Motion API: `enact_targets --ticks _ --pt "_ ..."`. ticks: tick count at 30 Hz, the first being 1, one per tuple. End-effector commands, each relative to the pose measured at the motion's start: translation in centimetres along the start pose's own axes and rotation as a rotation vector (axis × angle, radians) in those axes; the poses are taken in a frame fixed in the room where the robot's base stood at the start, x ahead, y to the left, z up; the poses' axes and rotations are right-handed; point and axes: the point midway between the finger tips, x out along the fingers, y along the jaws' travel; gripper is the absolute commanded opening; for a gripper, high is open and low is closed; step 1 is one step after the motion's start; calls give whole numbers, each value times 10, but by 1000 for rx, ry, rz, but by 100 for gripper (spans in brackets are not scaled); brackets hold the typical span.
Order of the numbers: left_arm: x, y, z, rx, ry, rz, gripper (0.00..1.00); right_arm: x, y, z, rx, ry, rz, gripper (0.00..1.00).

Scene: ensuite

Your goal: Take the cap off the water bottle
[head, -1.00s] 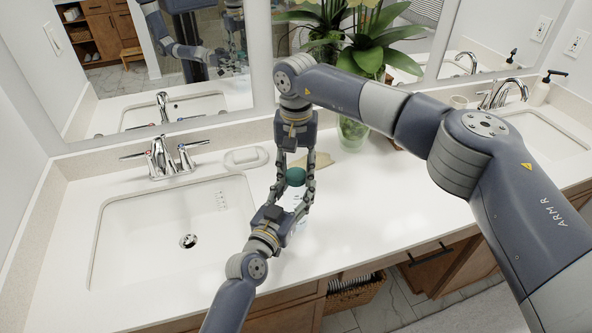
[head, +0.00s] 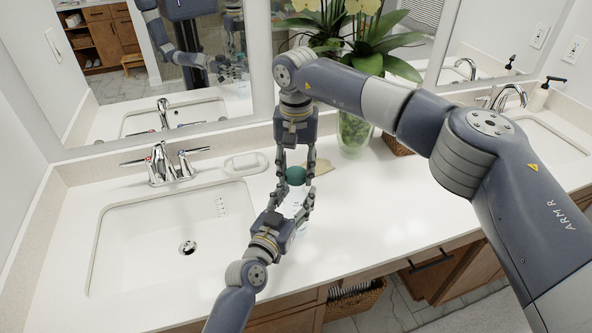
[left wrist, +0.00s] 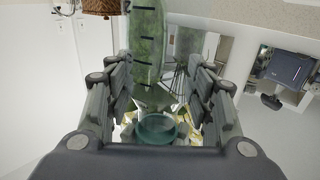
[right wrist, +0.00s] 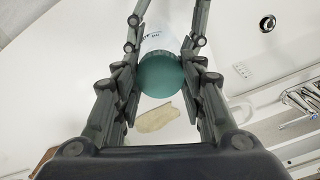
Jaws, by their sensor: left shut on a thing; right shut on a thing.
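My right gripper (head: 296,168) reaches down from above and is shut on the cap. My left gripper (head: 293,205) comes from the front and is shut on the bottle's body, most of which its fingers hide in the head view. In the left wrist view a translucent teal ring (left wrist: 156,128) shows between the left fingers. The bottle is held near the counter (head: 390,215).
A sink (head: 140,240) with a chrome faucet (head: 165,165) is at left. A soap dish (head: 245,163), a tan flat thing (head: 320,168) and a green glass vase (head: 353,135) stand behind the grippers.

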Motion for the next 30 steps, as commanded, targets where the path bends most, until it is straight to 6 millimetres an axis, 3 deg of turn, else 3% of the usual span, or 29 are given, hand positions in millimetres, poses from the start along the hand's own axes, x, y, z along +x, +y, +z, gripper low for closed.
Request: enact_targets --ticks 7,14,15,18,30 --pt "0 0 1 1 -1 0 0 -31 0 0 0 2 -1 9" --pt "0 0 1 1 -1 0 0 -35 0 0 0 0 0 9" --pt "0 0 1 1 -1 0 54 -35 0 0 0 0 0 9" --pt "0 0 0 1 -1 0 73 -35 0 0 -1 0 0 9" --pt "-3 0 1 0 -1 0 73 -34 0 0 -1 0 0 9"
